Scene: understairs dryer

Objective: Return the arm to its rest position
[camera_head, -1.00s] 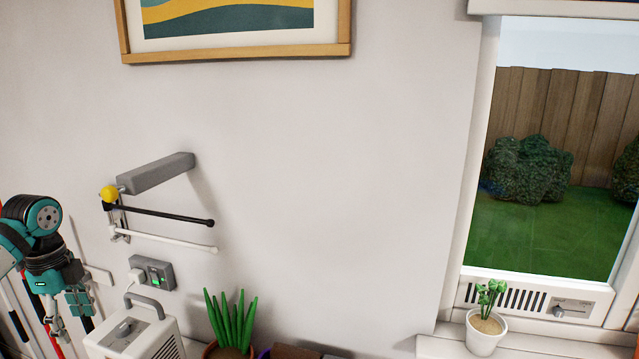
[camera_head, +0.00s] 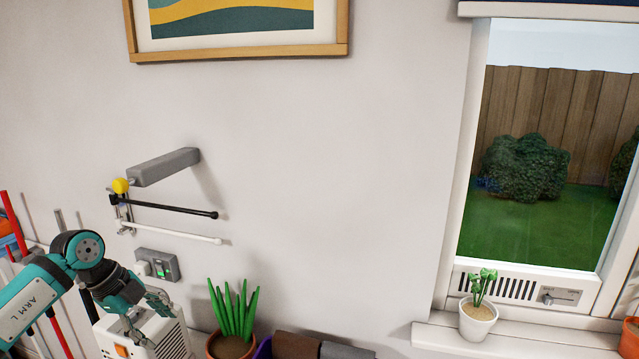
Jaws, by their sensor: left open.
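My left arm comes in from the lower left, teal and black with "ARM L" on it. Its left gripper (camera_head: 148,318) points down and to the right, in front of a white box-shaped appliance (camera_head: 172,340). The fingers are open and I see nothing between them. They overlap the appliance in the picture; I cannot tell if they touch it. My right gripper is not in view.
A wall rack with a grey bar (camera_head: 165,166), black rod (camera_head: 175,209) and white rod (camera_head: 180,235) juts out above the gripper. A socket (camera_head: 158,265) is below it. A potted plant (camera_head: 232,315) stands right of the appliance. A smaller plant (camera_head: 478,318) stands on the windowsill.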

